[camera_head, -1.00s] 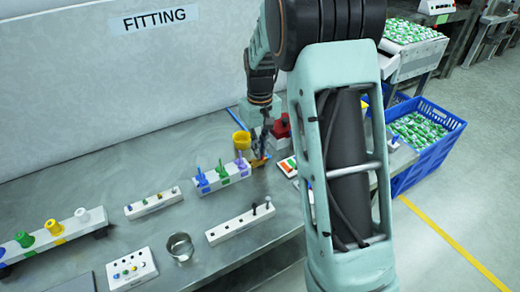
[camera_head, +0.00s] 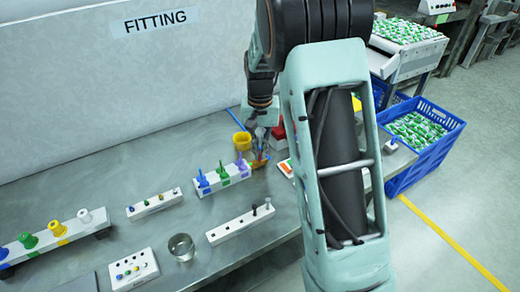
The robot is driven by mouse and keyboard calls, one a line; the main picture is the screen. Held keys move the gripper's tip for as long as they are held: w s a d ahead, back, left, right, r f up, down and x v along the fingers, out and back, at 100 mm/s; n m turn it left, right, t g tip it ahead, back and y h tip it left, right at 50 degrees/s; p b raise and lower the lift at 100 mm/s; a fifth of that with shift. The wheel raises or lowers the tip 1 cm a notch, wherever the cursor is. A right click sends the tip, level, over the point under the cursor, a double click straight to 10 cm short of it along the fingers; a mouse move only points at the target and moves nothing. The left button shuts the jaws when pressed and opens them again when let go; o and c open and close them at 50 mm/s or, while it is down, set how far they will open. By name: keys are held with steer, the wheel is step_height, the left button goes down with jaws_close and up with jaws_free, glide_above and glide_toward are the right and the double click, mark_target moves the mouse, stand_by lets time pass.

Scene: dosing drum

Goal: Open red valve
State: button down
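A small brass-coloured fitting (camera_head: 258,164) with a bit of red on it sits on the workbench just right of the rack with blue, purple and green pieces. It looks like the red valve, but it is too small and too covered to make out its handle position. My gripper (camera_head: 261,150) points down right over it, its fingertips at or very near the red part. I cannot tell whether the fingers touch it or how far apart they are.
A yellow cup (camera_head: 242,141) stands just behind and left of my gripper. A red object (camera_head: 278,131) is partly hidden behind it. The coloured rack (camera_head: 222,180) is close on the left. A blue crate (camera_head: 420,140) stands at the right, beyond the bench.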

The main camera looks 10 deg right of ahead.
steer(key=shift+m, duration=1.3)
steer(key=c, duration=2.2)
jaws_free()
steer(key=shift+o, duration=0.2)
step_height(320, 180, up, 12)
